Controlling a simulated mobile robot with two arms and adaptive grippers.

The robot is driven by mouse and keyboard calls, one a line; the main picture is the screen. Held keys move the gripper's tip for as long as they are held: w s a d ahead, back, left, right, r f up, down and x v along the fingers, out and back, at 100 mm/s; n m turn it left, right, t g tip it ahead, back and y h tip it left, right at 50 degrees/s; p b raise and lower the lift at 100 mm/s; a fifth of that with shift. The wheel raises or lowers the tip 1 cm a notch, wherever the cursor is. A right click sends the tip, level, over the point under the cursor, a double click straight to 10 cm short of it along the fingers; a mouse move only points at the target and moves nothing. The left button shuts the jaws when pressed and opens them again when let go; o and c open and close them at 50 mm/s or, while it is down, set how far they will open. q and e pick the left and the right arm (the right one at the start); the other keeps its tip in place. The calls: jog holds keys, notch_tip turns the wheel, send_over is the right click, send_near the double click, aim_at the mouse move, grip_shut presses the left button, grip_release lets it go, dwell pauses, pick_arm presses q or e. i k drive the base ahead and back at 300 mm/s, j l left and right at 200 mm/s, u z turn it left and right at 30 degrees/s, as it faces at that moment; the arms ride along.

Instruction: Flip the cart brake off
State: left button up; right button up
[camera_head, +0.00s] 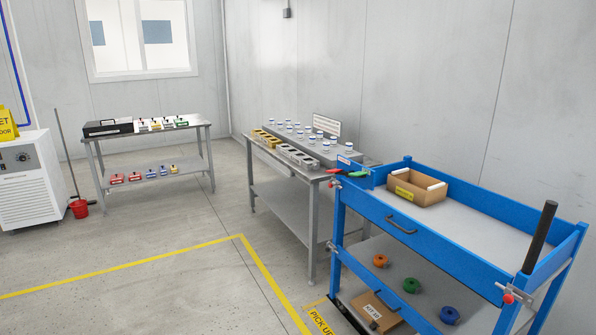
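The blue cart (440,259) stands at the right, with a grey top and a lower shelf. A small metal fitting with a red knob (508,298) sits on its near right corner post. Another red-tipped fitting (337,184) sits at its left corner. I cannot tell which of these is the brake or how it is set. A dark upright bar (540,237) rises at the cart's right end. The wheels are not clearly visible. Neither of my grippers is in view.
An open cardboard box (416,189) sits on the cart top; orange, green and blue round parts lie on its lower shelf. A grey workbench (275,196) stands beside the cart's left end. Another table (150,153) and a white cabinet (28,180) stand farther left. Floor at front left is clear.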

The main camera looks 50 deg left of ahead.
aim_at(359, 174)
jog(key=u, duration=1.25)
jog(key=i+j, duration=0.25)
jog(key=i, duration=0.25)
jog(key=i+j, duration=0.25)
jog(key=i, duration=0.25)
jog(key=i+j, duration=0.25)
jog(key=i, duration=0.3)
jog(key=i+j, duration=0.2)
jog(key=i, duration=0.3)
